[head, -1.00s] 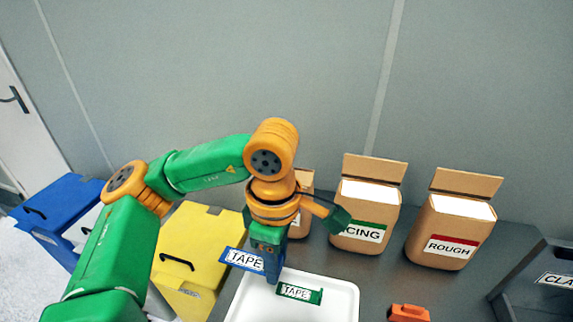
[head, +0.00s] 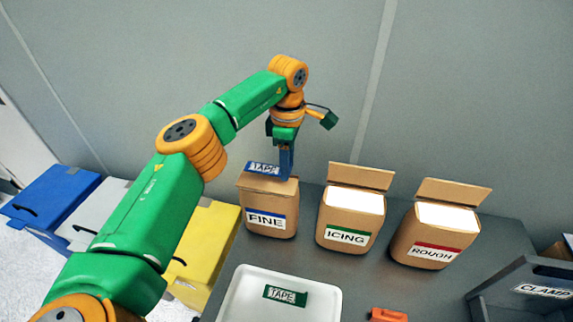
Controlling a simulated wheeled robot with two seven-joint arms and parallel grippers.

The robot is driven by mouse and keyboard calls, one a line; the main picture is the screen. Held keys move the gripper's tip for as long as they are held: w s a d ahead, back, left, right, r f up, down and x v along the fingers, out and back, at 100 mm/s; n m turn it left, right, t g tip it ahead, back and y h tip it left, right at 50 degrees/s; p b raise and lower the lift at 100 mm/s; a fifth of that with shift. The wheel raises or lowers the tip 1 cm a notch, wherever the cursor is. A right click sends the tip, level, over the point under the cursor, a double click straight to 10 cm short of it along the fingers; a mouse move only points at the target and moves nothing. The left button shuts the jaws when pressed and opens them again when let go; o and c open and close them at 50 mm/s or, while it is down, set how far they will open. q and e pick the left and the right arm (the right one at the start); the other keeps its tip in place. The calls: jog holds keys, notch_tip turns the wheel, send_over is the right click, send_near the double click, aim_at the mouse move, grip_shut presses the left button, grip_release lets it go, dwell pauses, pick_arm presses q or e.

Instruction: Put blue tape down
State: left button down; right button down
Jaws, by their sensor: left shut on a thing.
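The blue tape (head: 261,169), a blue strip with a white TAPE label, is held in my left gripper (head: 285,165). The gripper is shut on its right end, pointing down. The tape shows at the upper edge of the brown FINE box (head: 267,222), which has a blue-striped label. The box's top looks brown with no white showing. I cannot tell whether the tape touches the box. A green tape (head: 287,295) lies in the white tray (head: 238,300) at the front. My right gripper is not in view.
The ICING box (head: 350,220) and ROUGH box (head: 433,236) stand to the right with lids raised and white tops. An orange clamp-like piece (head: 388,315) lies at the front. A grey CLAMP bin (head: 530,296) is at right. Grey table is bare between boxes and tray.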

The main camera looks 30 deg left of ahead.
pick_arm(q)
notch_tip(320, 180, down, 3)
jog(key=shift+a+f+p, duration=0.1)
jog(key=shift+f+p, duration=0.05)
jog(key=shift+p, duration=1.1)
jog(key=shift+w+f, duration=0.15)
jog(key=shift+f, duration=0.2)
jog(key=shift+c, duration=2.3)
grip_release()
notch_tip(320, 180, up, 7)
jog(key=shift+f+b, duration=0.2)
jog(key=shift+b, duration=0.9)
notch_tip(320, 180, up, 6)
jog(key=p, duration=0.2)
jog(key=shift+f+p, duration=0.15)
jog(key=shift+p, duration=0.15)
